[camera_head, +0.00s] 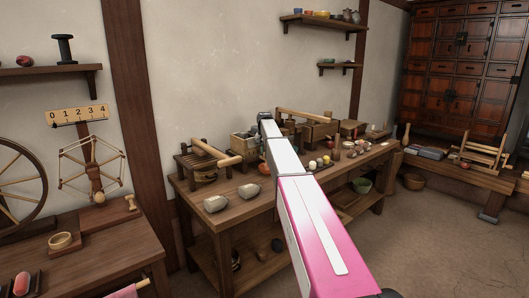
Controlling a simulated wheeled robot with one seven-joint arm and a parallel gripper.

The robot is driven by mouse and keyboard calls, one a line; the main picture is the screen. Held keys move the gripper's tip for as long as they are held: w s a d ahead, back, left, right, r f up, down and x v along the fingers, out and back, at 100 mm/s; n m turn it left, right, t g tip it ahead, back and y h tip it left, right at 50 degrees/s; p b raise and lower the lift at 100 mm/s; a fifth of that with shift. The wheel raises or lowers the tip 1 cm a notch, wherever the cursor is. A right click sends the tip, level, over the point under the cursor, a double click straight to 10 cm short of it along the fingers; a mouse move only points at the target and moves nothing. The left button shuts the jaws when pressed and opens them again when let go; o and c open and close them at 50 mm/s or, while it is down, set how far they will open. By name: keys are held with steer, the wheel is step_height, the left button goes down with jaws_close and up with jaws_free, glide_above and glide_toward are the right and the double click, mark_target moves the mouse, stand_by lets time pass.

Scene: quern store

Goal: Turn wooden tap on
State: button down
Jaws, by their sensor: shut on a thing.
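My arm reaches from the bottom of the view over the wooden workbench (237,215). My gripper (265,118) is at its far end, small and dark, near the back of the bench by the wall. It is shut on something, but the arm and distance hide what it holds. I cannot clearly pick out the wooden tap, so I cannot tell its position or whether the gripper touches it.
A wooden crate (242,147) is left of the gripper; a wooden frame with a roller (205,153) stands farther left. Small pots and balls crowd the right side. Open floor (435,250) lies at right.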

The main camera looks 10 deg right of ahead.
steer(key=n, duration=0.4)
steer(key=shift+n, duration=0.3)
steer(key=n, duration=0.4)
steer(key=shift+n, duration=0.3)
steer(key=c, duration=1.2)
jaws_free()
steer(key=shift+o, duration=0.2)
step_height(320, 180, up, 11)
steer(key=shift+f, duration=0.1)
